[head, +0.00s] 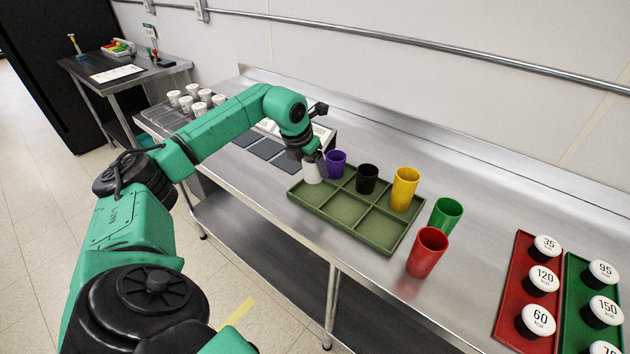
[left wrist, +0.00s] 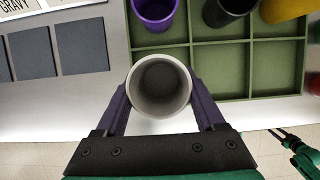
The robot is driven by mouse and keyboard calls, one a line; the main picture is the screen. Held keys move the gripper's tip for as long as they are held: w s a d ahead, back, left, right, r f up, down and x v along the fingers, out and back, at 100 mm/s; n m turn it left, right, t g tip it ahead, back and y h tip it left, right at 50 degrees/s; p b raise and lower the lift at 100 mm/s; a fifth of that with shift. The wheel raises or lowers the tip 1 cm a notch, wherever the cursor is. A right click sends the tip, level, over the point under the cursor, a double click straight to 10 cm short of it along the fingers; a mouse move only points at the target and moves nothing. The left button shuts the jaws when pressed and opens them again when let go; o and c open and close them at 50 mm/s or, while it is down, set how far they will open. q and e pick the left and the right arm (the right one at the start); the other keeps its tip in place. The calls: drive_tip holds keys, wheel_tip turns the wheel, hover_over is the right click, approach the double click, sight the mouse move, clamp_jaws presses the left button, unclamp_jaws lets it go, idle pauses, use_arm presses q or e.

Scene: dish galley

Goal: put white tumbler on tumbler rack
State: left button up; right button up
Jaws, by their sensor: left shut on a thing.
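The white tumbler (head: 313,174) is held in my left gripper (head: 314,160), which is shut on it at the left end of the olive green tumbler rack (head: 345,208). In the left wrist view the white tumbler (left wrist: 160,88) shows from above, mouth up, between the two fingers. It overlaps the left rim of the rack (left wrist: 195,55) there; its base is hidden, so I cannot tell whether it touches the rack. A small green arm end, likely my right gripper (left wrist: 283,137), shows at the lower right of that view; its jaws are too small to judge.
Purple (head: 336,164), black (head: 367,178) and yellow (head: 404,190) tumblers stand along the rack's back row. Green (head: 445,215) and red (head: 427,252) tumblers stand on the counter right of it. White-lidded cups sit on red (head: 514,285) and green trays further right. The rack's front middle and right compartments are empty.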

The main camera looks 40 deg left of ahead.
sight(307, 167)
use_arm(q)
wheel_tip(307, 167, down, 5)
drive_tip(key=shift+w+d+f+p, duration=0.1)
drive_tip(key=shift+d+p, duration=0.05)
drive_tip(key=shift+p, duration=0.35)
drive_tip(key=shift+f, duration=0.1)
use_arm(e)
drive_tip(key=shift+s+a+r, duration=0.1)
drive_tip(key=shift+a+r, duration=0.35)
drive_tip(key=shift+a, duration=0.1)
drive_tip(key=shift+f, duration=0.1)
use_arm(q)
drive_tip(key=o, duration=1.1)
drive_tip(key=shift+f, duration=0.1)
drive_tip(key=shift+c, duration=0.2)
use_arm(e)
drive_tip(key=shift+d, duration=0.15)
use_arm(q)
drive_tip(key=shift+r, duration=0.35)
drive_tip(key=b+v, duration=0.3)
drive_tip(key=v, duration=0.8)
drive_tip(key=shift+s+r, duration=0.3)
use_arm(e)
wheel_tip(307, 167, down, 3)
drive_tip(key=shift+d+r, duration=0.1)
drive_tip(key=shift+d, duration=0.05)
